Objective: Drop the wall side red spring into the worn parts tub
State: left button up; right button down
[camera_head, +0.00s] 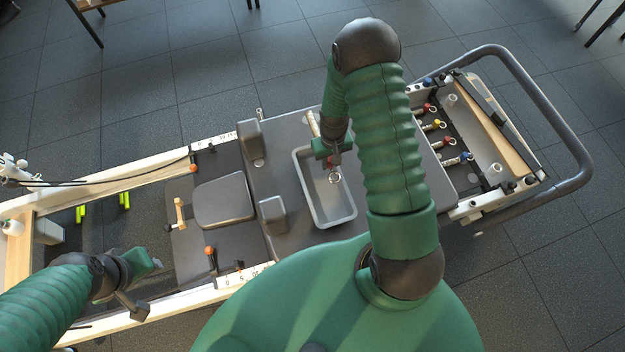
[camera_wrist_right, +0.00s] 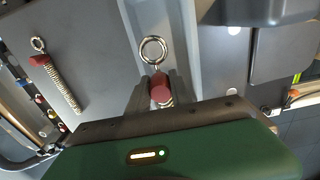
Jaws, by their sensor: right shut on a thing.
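My right gripper (camera_head: 334,160) is shut on a red-capped spring (camera_wrist_right: 160,92). The spring's metal ring sticks out past the fingers, and most of its coil is hidden. In the head view the gripper and ring are over the grey worn parts tub (camera_head: 348,217), near its middle. I cannot tell the exact height. The tub looks empty where I can see into it. Another spring with a red cap (camera_wrist_right: 62,84) lies on the dark surface beside the tub in the wrist view. My left gripper (camera_head: 140,275) is at the lower left, away from the tub; its fingers are unclear.
The tub stands on the reformer carriage (camera_head: 285,135), close to two shoulder blocks (camera_head: 251,140). Several springs with red, yellow and blue caps (camera_head: 433,125) sit at the right end, inside a grey curved bar (camera_head: 560,115). Open floor surrounds the reformer.

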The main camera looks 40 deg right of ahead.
notch_tip(320, 180, down, 6)
jog(key=b, duration=0.5)
jog(key=c, duration=1.1)
grip_release()
jog(key=shift+a+r, duration=0.1)
notch_tip(320, 180, up, 17)
jog(key=p, duration=0.3)
jog(key=shift+f, duration=0.2)
